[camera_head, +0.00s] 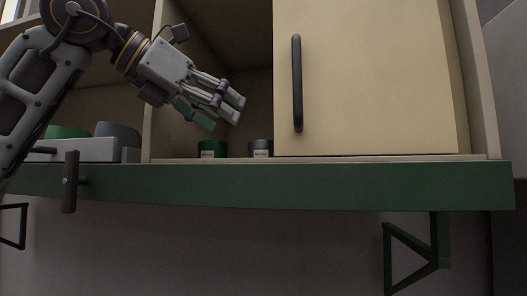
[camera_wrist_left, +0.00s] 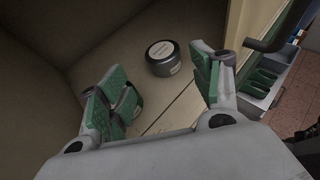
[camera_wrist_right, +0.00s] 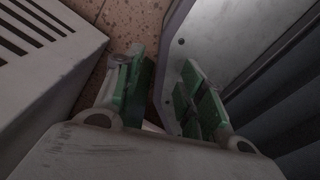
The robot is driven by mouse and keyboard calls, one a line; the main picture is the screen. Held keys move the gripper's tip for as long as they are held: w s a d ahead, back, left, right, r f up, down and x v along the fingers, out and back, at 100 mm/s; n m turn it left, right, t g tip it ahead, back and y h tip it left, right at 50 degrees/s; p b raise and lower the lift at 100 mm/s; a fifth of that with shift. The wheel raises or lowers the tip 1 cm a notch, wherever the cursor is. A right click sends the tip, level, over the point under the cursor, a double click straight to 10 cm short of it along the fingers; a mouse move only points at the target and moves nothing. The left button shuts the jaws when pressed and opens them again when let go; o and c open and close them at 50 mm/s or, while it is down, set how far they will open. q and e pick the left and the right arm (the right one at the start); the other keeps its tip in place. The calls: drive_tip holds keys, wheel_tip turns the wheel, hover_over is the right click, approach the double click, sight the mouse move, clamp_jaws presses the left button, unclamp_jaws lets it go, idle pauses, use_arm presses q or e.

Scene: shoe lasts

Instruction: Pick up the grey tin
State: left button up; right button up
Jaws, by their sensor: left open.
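The grey tin (camera_head: 260,149) stands upright on the floor of the open cabinet bay, close to the left edge of the cream door. In the left wrist view the grey tin (camera_wrist_left: 163,58) shows its pale round lid label, ahead of and between the spread fingers. My left gripper (camera_head: 226,112) is open and empty, above and to the left of the tin in the head view, not touching it. My right gripper (camera_wrist_right: 162,88) shows only in its own wrist view, its fingers apart with nothing between them.
A green tin (camera_head: 212,149) stands left of the grey one. The cream door (camera_head: 370,80) with a black handle (camera_head: 297,83) covers the bay's right part. A wooden divider (camera_head: 163,120) bounds it at left. A grey tray (camera_head: 85,151) with round things lies further left.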

sight(263, 148)
use_arm(q)
drive_tip(key=x, duration=0.4)
drive_tip(key=shift+w+d+f, duration=0.1)
drive_tip(key=shift+w+d, duration=0.1)
drive_tip(key=shift+w+d+f+p, duration=0.1)
drive_tip(key=shift+w+d+p, duration=0.1)
drive_tip(key=shift+d+p, duration=0.1)
drive_tip(key=shift+w+d+f, duration=0.1)
drive_tip(key=shift+w+f, duration=0.05)
use_arm(e)
drive_tip(key=shift+w+a+r, duration=0.1)
drive_tip(key=shift+a+r, duration=0.1)
drive_tip(key=shift+a, duration=0.3)
drive_tip(key=shift+w+a+r, duration=0.1)
drive_tip(key=shift+a+r, duration=0.05)
drive_tip(key=shift+a, duration=0.35)
drive_tip(key=shift+d, duration=0.1)
